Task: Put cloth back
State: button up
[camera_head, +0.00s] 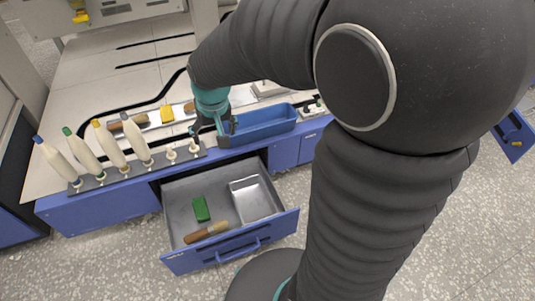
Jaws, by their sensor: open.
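I cannot tell for sure which thing is the cloth. A small green folded piece (201,208), possibly a cloth, lies in the open drawer (177,212), left of a metal tray (254,199). A small yellow block-like piece (167,113) lies on the worktop and could also be a cloth. My gripper (197,131) is open at the worktop's front, between the right end of the bobbin rack and the blue bin (263,122). It is well above and behind the green piece. My arm partly covers the gripper, and I see nothing held in it.
A wooden-looking brush or handle (206,232) lies at the drawer's front left. The dark rack (116,177) carries several upright cream bobbins with coloured tips along the worktop's front edge. The drawer sticks out over the speckled floor. My arm blocks the right side of the view.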

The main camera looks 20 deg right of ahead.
jog(key=s+d+r+t, duration=0.1)
jog(key=s+d+r, duration=0.2)
jog(key=s, duration=0.6)
jog(key=s+d+r+t, duration=0.1)
jog(key=s+d+r, duration=0.2)
jog(key=s, duration=0.7)
jog(key=shift+s+r+t, duration=0.15)
jog(key=shift+r+t, duration=0.15)
jog(key=shift+r, duration=1.1)
